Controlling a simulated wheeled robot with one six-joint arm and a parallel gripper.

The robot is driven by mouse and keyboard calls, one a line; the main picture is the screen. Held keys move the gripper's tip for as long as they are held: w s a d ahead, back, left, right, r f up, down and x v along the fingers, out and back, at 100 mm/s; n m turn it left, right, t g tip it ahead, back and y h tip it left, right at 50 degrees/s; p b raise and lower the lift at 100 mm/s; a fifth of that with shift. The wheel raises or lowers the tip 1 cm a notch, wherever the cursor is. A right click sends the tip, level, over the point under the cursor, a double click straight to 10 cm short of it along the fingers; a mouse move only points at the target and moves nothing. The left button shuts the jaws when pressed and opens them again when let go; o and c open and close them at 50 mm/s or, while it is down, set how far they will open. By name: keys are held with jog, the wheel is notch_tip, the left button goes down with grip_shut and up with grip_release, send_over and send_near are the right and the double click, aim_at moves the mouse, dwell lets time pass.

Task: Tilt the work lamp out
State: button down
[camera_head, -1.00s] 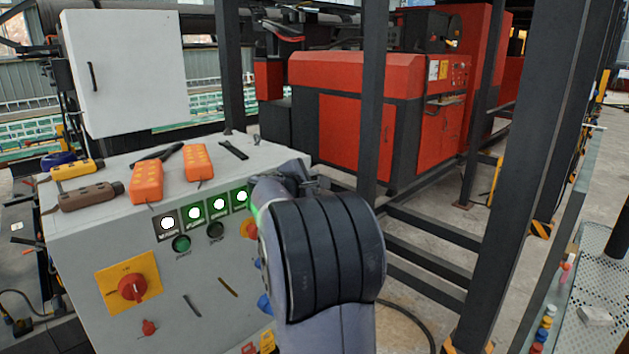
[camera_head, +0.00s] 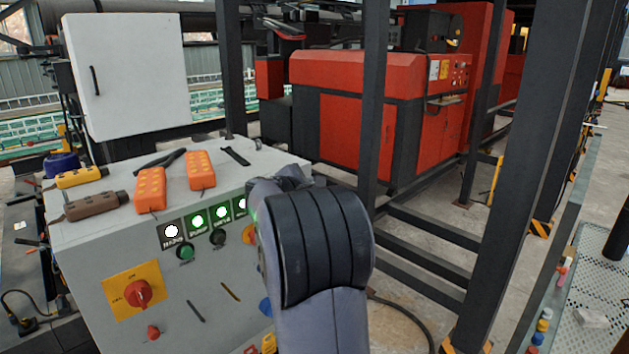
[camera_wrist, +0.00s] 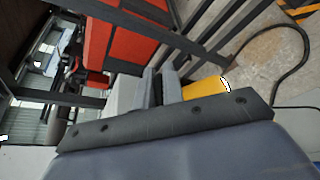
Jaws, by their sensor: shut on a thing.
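My gripper (camera_wrist: 160,88) shows in the wrist view as two grey fingers close together, with what they hold mostly hidden by my wrist. A yellow rounded piece (camera_wrist: 203,89) with a pale end lies right beside the fingers and looks like the work lamp, though I cannot see it whole. The gripper is shut on it, as far as I can tell. In the head view my arm covers the gripper and the lamp, at the right end of the grey control cabinet (camera_head: 85,235).
Orange remotes (camera_head: 150,190) and a brown handset (camera_head: 95,206) lie on the cabinet top. A red switch (camera_head: 137,293) and lit green buttons are on its front. Dark steel posts (camera_head: 375,100) stand close to the right of my arm. A red machine (camera_head: 345,110) is behind.

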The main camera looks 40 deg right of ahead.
jog(key=c, duration=1.5)
grip_release()
jog(key=shift+a, duration=0.1)
jog(key=b+v, duration=0.2)
jog(key=v, duration=0.8)
jog(key=shift+s+a+r, duration=0.1)
jog(key=shift+a+r, duration=0.05)
jog(key=shift+a, duration=0.15)
